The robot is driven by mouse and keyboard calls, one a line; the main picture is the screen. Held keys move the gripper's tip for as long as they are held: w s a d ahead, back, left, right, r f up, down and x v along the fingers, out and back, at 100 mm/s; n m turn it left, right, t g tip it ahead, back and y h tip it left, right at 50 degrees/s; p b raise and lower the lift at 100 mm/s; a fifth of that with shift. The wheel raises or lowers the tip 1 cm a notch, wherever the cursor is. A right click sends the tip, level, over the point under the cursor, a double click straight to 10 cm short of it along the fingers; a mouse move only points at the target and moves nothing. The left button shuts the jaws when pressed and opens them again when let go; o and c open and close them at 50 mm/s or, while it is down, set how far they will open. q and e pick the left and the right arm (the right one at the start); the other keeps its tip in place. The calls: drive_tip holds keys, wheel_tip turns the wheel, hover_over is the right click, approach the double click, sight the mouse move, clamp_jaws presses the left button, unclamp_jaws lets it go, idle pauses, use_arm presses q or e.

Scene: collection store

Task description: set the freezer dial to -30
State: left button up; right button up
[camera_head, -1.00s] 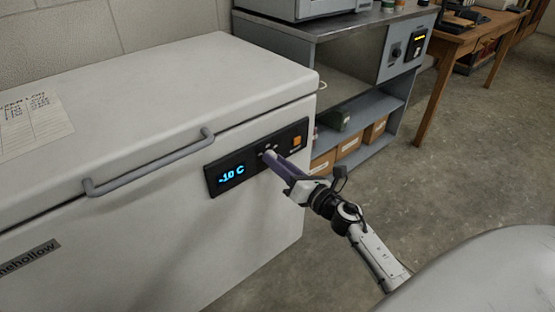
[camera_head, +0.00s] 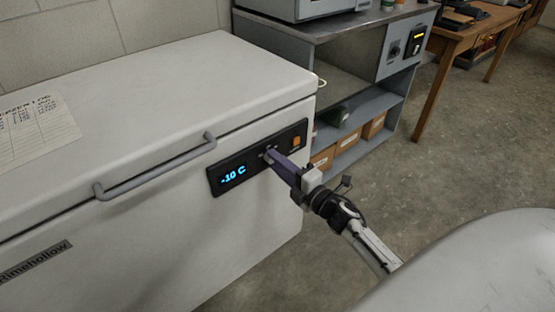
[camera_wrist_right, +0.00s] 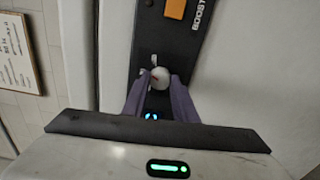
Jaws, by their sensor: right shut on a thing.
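The white chest freezer (camera_head: 190,75) has a black control panel (camera_head: 217,183) on its front. The panel's blue display (camera_head: 233,175) reads -10 C. The dial (camera_wrist_right: 160,77) is a small round pale knob with a reddish mark, seen in the right wrist view. My right gripper (camera_head: 270,156) is at the panel, its purple fingers shut on the dial, one on each side of it. In the head view the fingers mostly hide the dial. My left gripper is not in view.
An orange boost switch (camera_head: 296,142) sits on the panel right of the dial; it also shows in the wrist view (camera_wrist_right: 175,9). A grey lid handle (camera_head: 155,172) juts out to the left. A grey shelf unit (camera_head: 375,105) stands right of the freezer. The floor in front is clear.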

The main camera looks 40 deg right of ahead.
drive_tip(key=m+p, duration=0.2)
drive_tip(key=m, duration=0.4)
drive_tip(key=shift+m, duration=0.4)
idle(0.3)
drive_tip(key=o, duration=1)
drive_tip(key=shift+o, duration=0.2)
